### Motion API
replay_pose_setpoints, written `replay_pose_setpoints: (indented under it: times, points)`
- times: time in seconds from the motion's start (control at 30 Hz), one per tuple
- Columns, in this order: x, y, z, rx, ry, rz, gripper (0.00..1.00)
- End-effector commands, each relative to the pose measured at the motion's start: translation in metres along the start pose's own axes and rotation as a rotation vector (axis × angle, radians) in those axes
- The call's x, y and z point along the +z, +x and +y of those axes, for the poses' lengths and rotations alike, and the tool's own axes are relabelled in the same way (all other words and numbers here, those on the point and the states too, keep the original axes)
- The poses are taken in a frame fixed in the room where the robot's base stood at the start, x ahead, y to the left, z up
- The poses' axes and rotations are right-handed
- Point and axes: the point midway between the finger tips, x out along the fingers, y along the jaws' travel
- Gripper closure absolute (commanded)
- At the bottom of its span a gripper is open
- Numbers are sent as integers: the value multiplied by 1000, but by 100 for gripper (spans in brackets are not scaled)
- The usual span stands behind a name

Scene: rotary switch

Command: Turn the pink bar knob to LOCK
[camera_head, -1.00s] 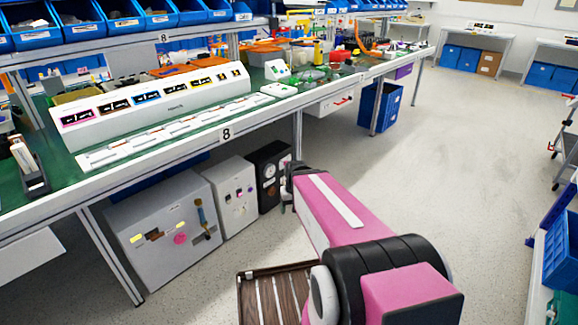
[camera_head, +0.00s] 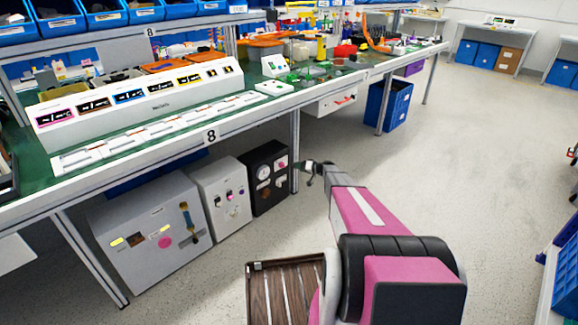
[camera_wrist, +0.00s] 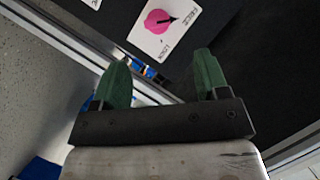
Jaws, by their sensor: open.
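The pink bar knob (camera_wrist: 160,21) shows at the top of the wrist view, on a white plate with small dark lettering along two edges. A dark bar marks its face; the lettering is too small to read surely. In the head view the knob (camera_head: 282,162) is a small pink patch on the upper right of the black box (camera_head: 265,187) under the bench. My gripper (camera_wrist: 163,62) is open and empty, its green fingers apart and short of the knob. In the head view my gripper (camera_head: 311,172) is just right of the black box.
A white box (camera_head: 220,195) and a larger grey box (camera_head: 152,225) with a pink disc stand left of the black box. The bench edge (camera_head: 211,136) runs above them, and a bench leg (camera_head: 295,150) stands close to my gripper. Open floor lies to the right.

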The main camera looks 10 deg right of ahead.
Motion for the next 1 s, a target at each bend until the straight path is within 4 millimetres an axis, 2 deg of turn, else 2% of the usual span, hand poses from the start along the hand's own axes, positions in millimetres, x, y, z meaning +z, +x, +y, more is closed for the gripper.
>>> replay_pose_setpoints:
  times: [0.03,0.27,0.47,0.8,1.0]
  points:
    - [-3,2,6,-2,-1,12,32]
    - [-4,13,6,-4,-3,19,32]
    - [-5,40,7,-5,-3,17,32]
    - [-6,98,6,-4,-3,17,32]
    - [-6,109,5,-3,-2,18,32]
